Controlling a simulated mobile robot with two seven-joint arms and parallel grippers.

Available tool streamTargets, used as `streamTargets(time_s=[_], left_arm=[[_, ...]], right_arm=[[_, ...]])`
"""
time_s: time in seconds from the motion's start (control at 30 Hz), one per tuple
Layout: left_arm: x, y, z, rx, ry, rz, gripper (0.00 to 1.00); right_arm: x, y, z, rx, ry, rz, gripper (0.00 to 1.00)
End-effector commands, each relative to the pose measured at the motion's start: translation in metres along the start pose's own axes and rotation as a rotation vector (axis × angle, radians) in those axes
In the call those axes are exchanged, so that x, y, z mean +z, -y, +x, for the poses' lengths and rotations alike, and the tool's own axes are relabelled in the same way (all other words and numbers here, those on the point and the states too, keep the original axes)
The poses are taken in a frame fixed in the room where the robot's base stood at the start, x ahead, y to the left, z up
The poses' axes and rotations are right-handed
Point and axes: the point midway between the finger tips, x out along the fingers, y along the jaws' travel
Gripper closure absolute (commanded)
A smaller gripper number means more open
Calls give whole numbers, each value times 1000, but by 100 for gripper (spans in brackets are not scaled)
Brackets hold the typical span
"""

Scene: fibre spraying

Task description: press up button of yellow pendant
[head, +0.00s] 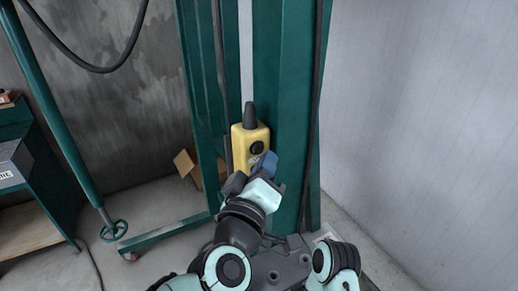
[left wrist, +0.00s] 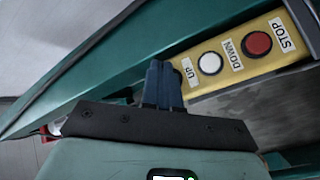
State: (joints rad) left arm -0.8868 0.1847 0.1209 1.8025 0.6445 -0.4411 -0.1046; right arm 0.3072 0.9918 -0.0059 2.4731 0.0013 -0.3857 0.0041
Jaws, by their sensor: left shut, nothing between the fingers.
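The yellow pendant (head: 240,146) hangs upright against a green column in the head view, with a dark round part on its face. In the left wrist view the pendant (left wrist: 270,65) shows a STOP label, a red button (left wrist: 257,44), a DOWN label, a white button (left wrist: 210,63) and an UP label (left wrist: 187,69). The face beyond the UP label is hidden behind my fingers. My left gripper (head: 267,160) has its blue fingers shut and empty at the pendant's lower front; it also shows in the left wrist view (left wrist: 162,75). Whether they touch it, I cannot tell.
The green column (head: 287,90) stands behind the pendant, with dark cables running down it. A cardboard box (head: 187,164) lies behind on the floor. A green shelf unit (head: 40,165) and a slanted post with a handwheel (head: 113,230) are at left. A bare wall is at right.

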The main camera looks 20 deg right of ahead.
Motion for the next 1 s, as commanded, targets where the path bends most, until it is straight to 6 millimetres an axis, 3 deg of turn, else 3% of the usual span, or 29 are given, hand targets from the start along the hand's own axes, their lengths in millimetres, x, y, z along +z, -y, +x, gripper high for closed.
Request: streamTargets(time_s=[1.0], left_arm=[[-4,4,6,0,0,0,100]], right_arm=[[0,0,1,0,1,0,57]])
